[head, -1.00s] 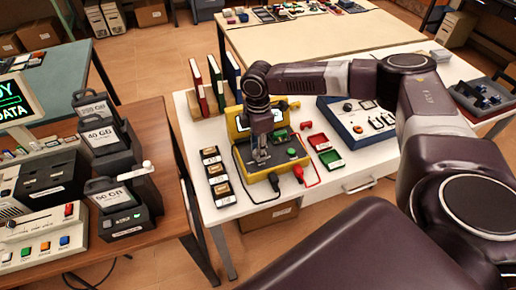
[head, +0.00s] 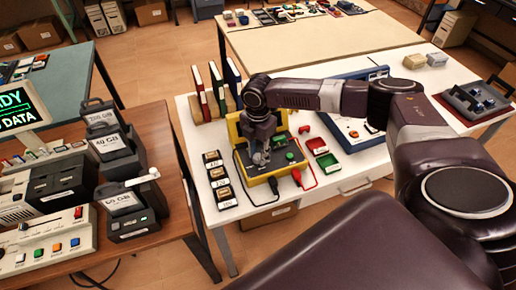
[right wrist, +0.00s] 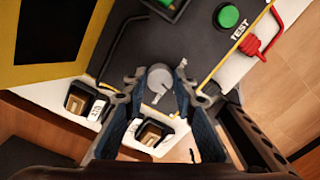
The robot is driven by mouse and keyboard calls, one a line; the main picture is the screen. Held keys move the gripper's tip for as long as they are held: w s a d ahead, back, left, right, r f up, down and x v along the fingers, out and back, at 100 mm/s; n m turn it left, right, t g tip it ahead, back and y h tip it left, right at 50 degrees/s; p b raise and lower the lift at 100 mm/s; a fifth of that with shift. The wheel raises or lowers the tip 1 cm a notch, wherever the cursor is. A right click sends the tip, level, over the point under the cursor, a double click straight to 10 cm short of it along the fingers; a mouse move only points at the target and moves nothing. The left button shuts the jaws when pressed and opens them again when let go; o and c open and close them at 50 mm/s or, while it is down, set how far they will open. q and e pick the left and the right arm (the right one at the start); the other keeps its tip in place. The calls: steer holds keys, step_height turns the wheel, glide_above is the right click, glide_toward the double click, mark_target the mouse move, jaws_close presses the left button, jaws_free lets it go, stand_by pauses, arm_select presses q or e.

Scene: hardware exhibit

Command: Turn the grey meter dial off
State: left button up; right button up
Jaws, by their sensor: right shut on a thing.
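The yellow-cased meter (head: 234,131) lies on the white table, its dark panel facing up. The round grey meter dial (right wrist: 159,79), with a pale pointer mark, is at the panel's lower part in the right wrist view. My right gripper (head: 261,158) points down over the panel; in its wrist view its two fingers (right wrist: 159,84) stand on either side of the dial and are shut on it. The gripper hides most of the dial in the head view. A green button (right wrist: 229,16) marked TEST is on the same panel. My left gripper is not in view.
Red and black leads with plugs (head: 297,178) lie at the meter's front. Several small labelled boxes (head: 218,173) stand left of it. A red tray (head: 317,145) and a green tray (head: 329,162) are to the right. Books (head: 215,75) stand behind.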

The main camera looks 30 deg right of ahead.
mark_target(258, 156)
steer(key=n+p, duration=0.1)
steer(key=n, duration=0.4)
steer(key=shift+n, duration=0.3)
steer(key=n, duration=0.3)
steer(key=shift+p, duration=0.35)
steer(key=shift+n, duration=1.7)
steer(key=shift+w, duration=0.1)
steer(key=o, duration=1.2)
steer(key=shift+c, duration=0.2)
steer(key=shift+r, duration=0.25)
step_height(258, 156, up, 12)
steer(key=shift+f, duration=0.2)
